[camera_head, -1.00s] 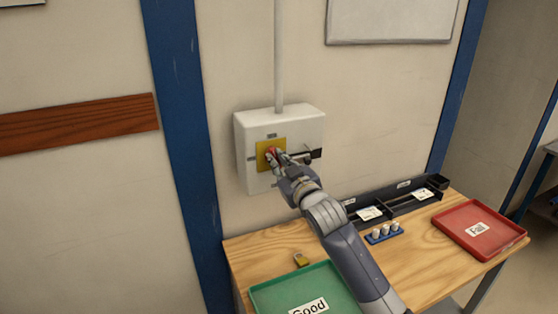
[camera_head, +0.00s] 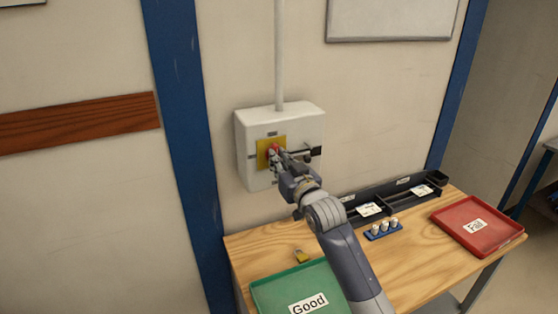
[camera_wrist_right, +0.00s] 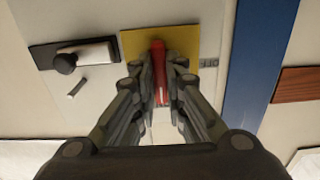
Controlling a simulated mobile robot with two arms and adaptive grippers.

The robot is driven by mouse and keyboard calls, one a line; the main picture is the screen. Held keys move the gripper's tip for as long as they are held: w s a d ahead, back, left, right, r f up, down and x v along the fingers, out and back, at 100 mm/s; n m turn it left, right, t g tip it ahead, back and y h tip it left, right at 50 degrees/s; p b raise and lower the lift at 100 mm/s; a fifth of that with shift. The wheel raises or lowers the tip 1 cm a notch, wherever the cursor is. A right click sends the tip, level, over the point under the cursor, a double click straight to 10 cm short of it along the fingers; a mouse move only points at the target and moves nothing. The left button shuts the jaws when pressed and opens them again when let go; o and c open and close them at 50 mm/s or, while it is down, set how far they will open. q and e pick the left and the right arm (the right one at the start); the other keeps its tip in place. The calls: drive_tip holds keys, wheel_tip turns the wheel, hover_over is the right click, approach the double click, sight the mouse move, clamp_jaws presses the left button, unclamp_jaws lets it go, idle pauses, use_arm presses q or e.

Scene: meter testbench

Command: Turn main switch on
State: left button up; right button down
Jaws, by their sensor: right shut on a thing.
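The main switch is a red handle (camera_wrist_right: 159,75) on a yellow plate (camera_wrist_right: 186,42), on the front of a white wall box (camera_head: 252,122). The yellow plate also shows in the head view (camera_head: 263,147). My right gripper (camera_wrist_right: 160,82) is shut on the red handle, with one finger on each side of it. In the head view my right gripper (camera_head: 276,157) covers part of the handle and plate. In the wrist view the handle points along the gripper, towards the camera. My left gripper is in neither view.
A black latch (camera_wrist_right: 66,62) sits beside the yellow plate. Below is a wooden table (camera_head: 412,258) with a green tray (camera_head: 275,298), a red tray (camera_head: 500,238), a padlock (camera_head: 301,256), a blue holder (camera_head: 384,232) with white pieces, and a black rack (camera_head: 388,196).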

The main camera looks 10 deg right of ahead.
drive_tip(key=c, duration=1.6)
unclamp_jaws()
drive_tip(key=shift+c, duration=0.2)
drive_tip(key=s+d, duration=0.2)
drive_tip(key=s, duration=0.9)
drive_tip(key=shift+s+d, duration=0.15)
drive_tip(key=shift+s, duration=0.25)
